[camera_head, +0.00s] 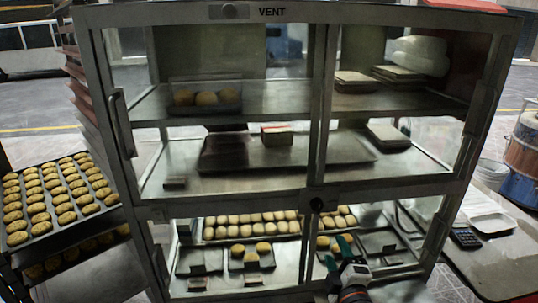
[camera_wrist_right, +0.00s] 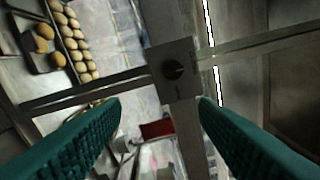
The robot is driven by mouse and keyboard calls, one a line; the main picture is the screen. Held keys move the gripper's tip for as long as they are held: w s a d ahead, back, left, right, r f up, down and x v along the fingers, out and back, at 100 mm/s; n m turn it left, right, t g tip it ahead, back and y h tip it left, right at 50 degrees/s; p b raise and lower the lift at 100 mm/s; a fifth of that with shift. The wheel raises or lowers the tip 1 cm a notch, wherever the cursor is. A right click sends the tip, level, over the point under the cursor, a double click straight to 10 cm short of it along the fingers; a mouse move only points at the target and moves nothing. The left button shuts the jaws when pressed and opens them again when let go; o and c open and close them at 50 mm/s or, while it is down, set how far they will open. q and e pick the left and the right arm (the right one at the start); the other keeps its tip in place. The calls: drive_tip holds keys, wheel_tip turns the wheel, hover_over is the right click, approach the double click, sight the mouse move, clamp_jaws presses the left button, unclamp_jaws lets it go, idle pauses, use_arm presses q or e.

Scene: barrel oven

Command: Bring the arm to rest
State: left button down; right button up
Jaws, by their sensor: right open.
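My right gripper (camera_head: 345,246) shows low in the head view, in front of the lower part of the glass display cabinet (camera_head: 318,100). Its green fingers are apart with nothing between them. In the right wrist view the two green fingers (camera_wrist_right: 160,125) frame the cabinet's metal crossing with a dark round knob (camera_wrist_right: 173,69). The gripper looks close to the cabinet front; whether it touches cannot be told. My left gripper is not in view.
The cabinet holds trays of buns (camera_head: 275,224) on its lower shelf and boxes above. A rack with trays of buns (camera_head: 50,200) stands at the left. At the right, a counter holds white foam containers (camera_head: 490,212) and a calculator (camera_head: 465,237).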

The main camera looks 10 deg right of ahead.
drive_tip(key=s+d+f+m+g+h, duration=0.2)
drive_tip(key=s+f+m+g, duration=0.55)
drive_tip(key=s+f, duration=0.35)
drive_tip(key=s+a+f+m+g+y, duration=0.1)
drive_tip(key=s+f+m+g, duration=0.2)
drive_tip(key=s, duration=0.6)
drive_tip(key=s+a+f+m+g+y, duration=0.2)
drive_tip(key=s+g, duration=0.2)
drive_tip(key=s, duration=0.6)
wheel_tip(320, 180, down, 26)
drive_tip(key=s+g, duration=0.1)
drive_tip(key=s+d+f, duration=0.1)
drive_tip(key=s+f, duration=0.6)
drive_tip(key=s, duration=0.1)
drive_tip(key=s+d+f+g, duration=0.1)
drive_tip(key=s+d+f, duration=0.1)
drive_tip(key=s+f, duration=0.6)
drive_tip(key=shift+d+f+h, duration=0.2)
drive_tip(key=shift+d+h, duration=0.05)
drive_tip(key=shift+h, duration=0.05)
drive_tip(key=shift+s+g, duration=0.1)
drive_tip(key=shift+g, duration=0.15)
